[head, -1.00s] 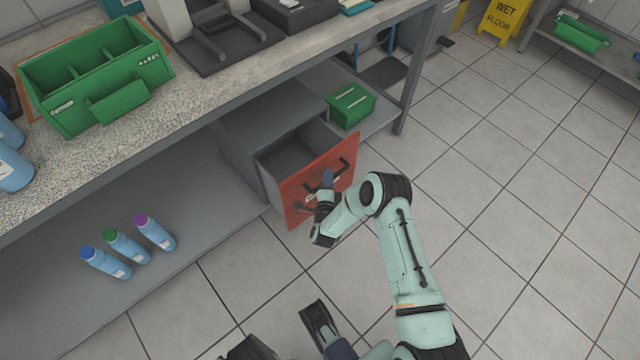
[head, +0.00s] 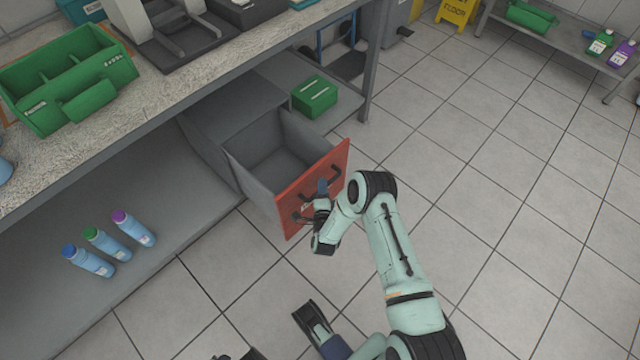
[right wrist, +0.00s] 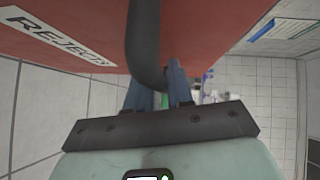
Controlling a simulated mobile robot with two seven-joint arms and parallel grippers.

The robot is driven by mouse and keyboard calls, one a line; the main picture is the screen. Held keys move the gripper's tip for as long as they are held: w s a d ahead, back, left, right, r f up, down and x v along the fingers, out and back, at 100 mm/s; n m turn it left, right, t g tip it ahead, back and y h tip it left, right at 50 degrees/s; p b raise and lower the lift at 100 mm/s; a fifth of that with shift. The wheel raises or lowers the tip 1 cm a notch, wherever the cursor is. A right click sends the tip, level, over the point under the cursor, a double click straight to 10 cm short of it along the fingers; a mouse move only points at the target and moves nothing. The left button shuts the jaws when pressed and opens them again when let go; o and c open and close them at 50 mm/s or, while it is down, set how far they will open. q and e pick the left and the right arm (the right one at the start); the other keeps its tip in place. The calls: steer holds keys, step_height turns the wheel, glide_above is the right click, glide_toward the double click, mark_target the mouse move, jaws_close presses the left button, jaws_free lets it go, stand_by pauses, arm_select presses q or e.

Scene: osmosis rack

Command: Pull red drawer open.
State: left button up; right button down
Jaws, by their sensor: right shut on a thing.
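The red drawer front (head: 291,211) has a dark handle (head: 335,174), and its grey box stands well out of the grey cabinet (head: 211,134) under the bench. The drawer is open and its visible inside looks empty. My right gripper (head: 322,190) is at the front, shut on the handle. In the right wrist view the blue fingers (right wrist: 160,88) sit at the dark handle bar (right wrist: 144,38), below the red face (right wrist: 205,25) with a "REJECT" label (right wrist: 62,36). The bar partly hides the fingertips.
A green box (head: 315,96) sits on the lower shelf beside the cabinet. Several blue bottles (head: 133,228) stand on that shelf at left. A green caddy (head: 68,78) is on the benchtop. Tiled floor (head: 480,200) is clear to the right. A yellow wet-floor sign (head: 455,12) stands far back.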

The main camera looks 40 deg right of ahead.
arm_select(q)
steer(key=shift+s, duration=0.15)
arm_select(e)
steer(key=shift+s, duration=0.15)
steer(key=c, duration=1.1)
jaws_free()
arm_select(q)
steer(key=s+d+r+g+p, duration=0.1)
steer(key=s+d+r+p, duration=0.1)
steer(key=s+r+p, duration=0.1)
steer(key=shift+s+d+r+g+h, duration=0.3)
steer(key=shift+s+g+h, duration=0.1)
steer(key=shift+s, duration=0.5)
arm_select(e)
steer(key=v, duration=1.3)
steer(key=shift+s+a, duration=0.15)
steer(key=shift+s, duration=0.05)
